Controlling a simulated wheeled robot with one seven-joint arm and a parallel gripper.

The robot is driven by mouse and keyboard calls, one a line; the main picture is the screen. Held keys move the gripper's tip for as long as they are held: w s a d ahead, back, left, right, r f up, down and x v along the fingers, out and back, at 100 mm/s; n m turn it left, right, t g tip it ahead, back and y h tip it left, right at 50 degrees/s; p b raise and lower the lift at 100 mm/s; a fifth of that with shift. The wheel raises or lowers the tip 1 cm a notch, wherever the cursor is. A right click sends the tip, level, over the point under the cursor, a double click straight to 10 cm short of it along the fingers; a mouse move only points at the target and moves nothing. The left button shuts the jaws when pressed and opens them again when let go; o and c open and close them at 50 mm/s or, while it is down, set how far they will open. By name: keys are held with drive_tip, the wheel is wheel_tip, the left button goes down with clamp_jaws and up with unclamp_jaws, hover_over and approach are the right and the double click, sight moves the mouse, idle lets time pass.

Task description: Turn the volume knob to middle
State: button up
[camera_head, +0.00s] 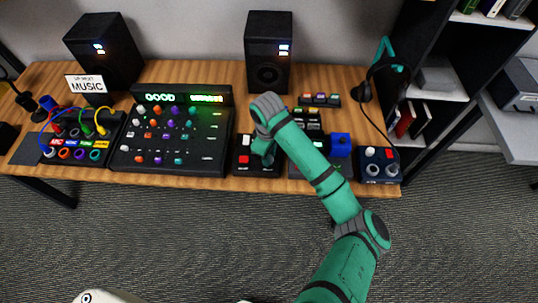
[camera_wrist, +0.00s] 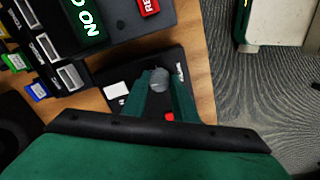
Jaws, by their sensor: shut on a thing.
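A small black box (camera_head: 252,171) stands at the table's front edge, right of the large mixer. A grey round knob (camera_wrist: 159,78) on this box (camera_wrist: 118,76) shows in the wrist view, with white lettering beside it. My gripper (camera_wrist: 160,88) is shut on the knob, one green finger on each side. In the head view my gripper (camera_head: 264,153) is over the box and hides the knob. A white button (camera_wrist: 116,91) and a red button (camera_wrist: 141,117) lie left of and below the knob in the wrist view. The knob's pointer cannot be made out.
The mixer (camera_head: 172,140) with coloured knobs and a lit display is to the left. A blue block (camera_head: 340,145) and a small switch box (camera_head: 379,165) are to the right. Two speakers (camera_head: 268,52) stand behind. My arm crosses the table's right part.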

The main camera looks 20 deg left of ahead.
drive_tip(key=o, duration=1)
drive_tip(key=shift+o, duration=0.2)
drive_tip(key=shift+r, duration=0.15)
wheel_tip(320, 180, up, 11)
drive_tip(key=shift+s+f, duration=0.2)
drive_tip(key=shift+s, duration=0.05)
drive_tip(key=shift+a, duration=0.1)
